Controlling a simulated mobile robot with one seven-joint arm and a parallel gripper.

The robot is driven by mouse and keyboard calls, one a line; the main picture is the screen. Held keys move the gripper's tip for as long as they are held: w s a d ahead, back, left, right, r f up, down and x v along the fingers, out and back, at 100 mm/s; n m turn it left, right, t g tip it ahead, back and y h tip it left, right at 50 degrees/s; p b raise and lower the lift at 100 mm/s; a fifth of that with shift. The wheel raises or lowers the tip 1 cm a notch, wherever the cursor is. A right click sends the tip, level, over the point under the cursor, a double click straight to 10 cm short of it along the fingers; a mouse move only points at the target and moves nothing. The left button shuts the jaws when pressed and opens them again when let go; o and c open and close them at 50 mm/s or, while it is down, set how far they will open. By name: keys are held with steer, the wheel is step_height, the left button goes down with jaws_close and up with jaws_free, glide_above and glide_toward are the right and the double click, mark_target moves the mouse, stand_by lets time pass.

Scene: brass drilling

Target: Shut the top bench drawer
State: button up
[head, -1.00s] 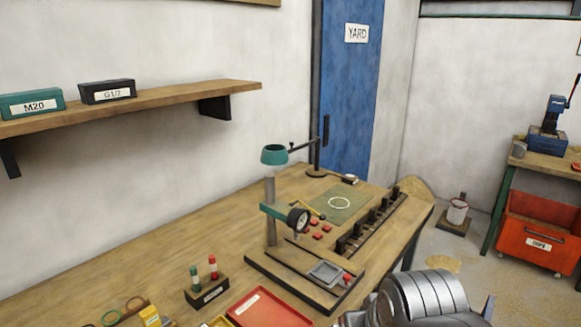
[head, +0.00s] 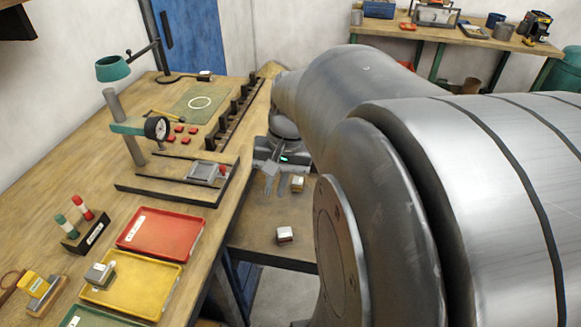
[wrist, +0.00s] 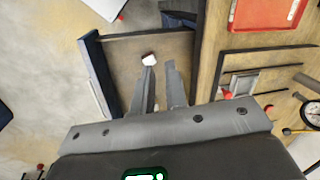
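The top bench drawer (head: 262,222) stands open from the right side of the bench, and its wooden floor shows. In the wrist view its floor (wrist: 122,52) and blue front panel (wrist: 97,75) show, with the front at the left. The arm hides the front in the head view. A small white-topped block (head: 284,234) lies in the drawer, and another block (head: 297,184) shows beside my gripper. My gripper (head: 275,196) is over the drawer. In the wrist view my gripper (wrist: 160,68) has its two fingers apart with nothing held between them.
The bench carries a red tray (head: 160,233), a yellow tray (head: 150,300), a gauge stand (head: 130,128) and a dark slotted rack (head: 235,118) near its edge.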

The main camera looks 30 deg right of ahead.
steer(key=d+f+m+y, duration=0.1)
steer(key=d+f, duration=0.1)
steer(key=d, duration=0.1)
steer(key=w+d+f+m+y, duration=0.1)
steer(key=d+f+m, duration=0.1)
steer(key=d, duration=0.2)
steer(key=d+f+m+g+y, duration=0.1)
steer(key=d+f+m+y, duration=0.1)
steer(key=d, duration=0.1)
steer(key=shift+w+d+f, duration=0.15)
steer(key=shift+d+f, duration=0.05)
steer(key=shift+f, duration=0.2)
jaws_close()
steer(key=s+d+f+m+t+y, duration=0.3)
steer(key=s+d+f+m, duration=0.2)
steer(key=d+f, duration=0.35)
steer(key=s+d+f+m+t+y, duration=0.3)
steer(key=s+d+f+m+y, duration=0.1)
steer(key=d+f, duration=0.45)
steer(key=s+d+f+m+t, duration=0.4)
steer(key=s+f+m+t, duration=0.25)
steer(key=s+f, duration=0.4)
steer(key=x, duration=1.4)
steer(key=shift+w+d+f+t, duration=0.3)
steer(key=shift+w+d+t, duration=0.05)
